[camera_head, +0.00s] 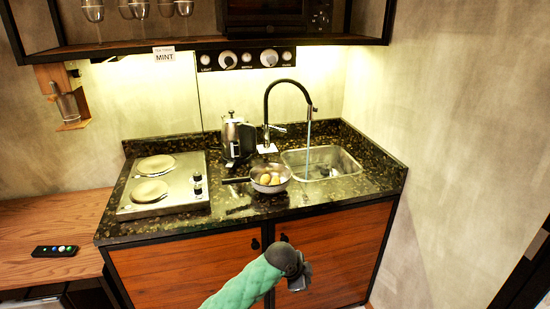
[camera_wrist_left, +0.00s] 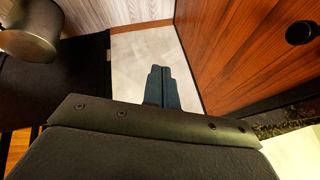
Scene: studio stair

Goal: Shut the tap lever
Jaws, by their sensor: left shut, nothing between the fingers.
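The tap (camera_head: 267,110) has a black arched hose and stands behind the sink on the dark stone counter. Its small lever (camera_head: 277,128) sticks out to the right near the base. Water runs from the spout (camera_head: 308,135) into the steel sink (camera_head: 335,158). My left gripper (camera_head: 298,282) is low in front of the wooden cabinet doors, below the counter edge and well apart from the tap. In the left wrist view its fingers (camera_wrist_left: 162,88) are together and empty, pointing down at the pale floor. My right gripper is not in view.
A pan (camera_head: 270,178) with food stands at the counter front, left of the sink. A kettle (camera_head: 234,138) stands left of the tap. A two-plate hob (camera_head: 165,205) is at left. A shelf (camera_head: 150,47) hangs above. Black door knobs (camera_wrist_left: 300,33) protrude.

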